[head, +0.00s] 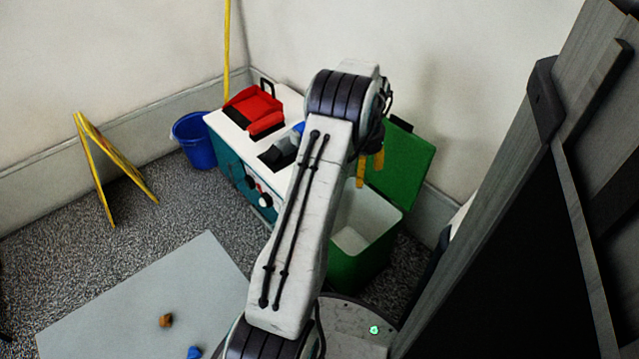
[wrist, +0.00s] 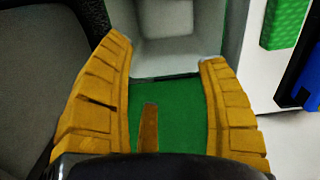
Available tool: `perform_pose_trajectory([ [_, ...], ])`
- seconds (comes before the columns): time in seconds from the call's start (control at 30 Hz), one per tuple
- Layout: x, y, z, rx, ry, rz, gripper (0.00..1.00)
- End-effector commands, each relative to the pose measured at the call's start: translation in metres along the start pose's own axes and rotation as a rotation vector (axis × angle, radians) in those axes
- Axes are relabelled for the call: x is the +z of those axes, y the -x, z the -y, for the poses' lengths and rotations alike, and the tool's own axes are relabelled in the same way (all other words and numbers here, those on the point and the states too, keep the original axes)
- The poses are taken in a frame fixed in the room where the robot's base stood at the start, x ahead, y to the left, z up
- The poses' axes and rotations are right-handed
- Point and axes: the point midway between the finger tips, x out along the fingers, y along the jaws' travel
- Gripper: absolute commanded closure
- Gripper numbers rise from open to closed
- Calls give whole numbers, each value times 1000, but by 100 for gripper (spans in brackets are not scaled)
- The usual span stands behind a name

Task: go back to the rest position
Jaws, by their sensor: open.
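My gripper (head: 370,168) shows only as yellow fingertips below the end of my arm, which reaches forward and hides much of the middle. It hangs above the open green bin (head: 362,262). In the wrist view my gripper (wrist: 168,52) has its two yellow fingers spread wide with nothing held between them. Past the fingertips is the bin's pale inside (wrist: 182,52), and its green wall (wrist: 178,100) shows between the fingers. A narrow brown strip (wrist: 148,128) shows there too; I cannot tell what it is.
The bin's green lid (head: 402,160) stands open behind. A white-topped cabinet (head: 226,128) carries a red box (head: 254,110). A blue bucket (head: 194,142) and yellow folding sign (head: 112,165) stand left. Small brown (head: 166,320) and blue (head: 194,352) pieces lie on a grey mat (head: 130,300).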

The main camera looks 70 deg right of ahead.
Motion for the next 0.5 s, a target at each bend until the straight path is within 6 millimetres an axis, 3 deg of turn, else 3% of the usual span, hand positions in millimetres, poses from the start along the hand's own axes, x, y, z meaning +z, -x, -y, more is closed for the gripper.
perform_pose_trajectory([
  [0.37, 0, 0, 0, 0, 1, 0, 33],
  [0.5, 7, 15, 11, -2, 30, -5, 33],
])
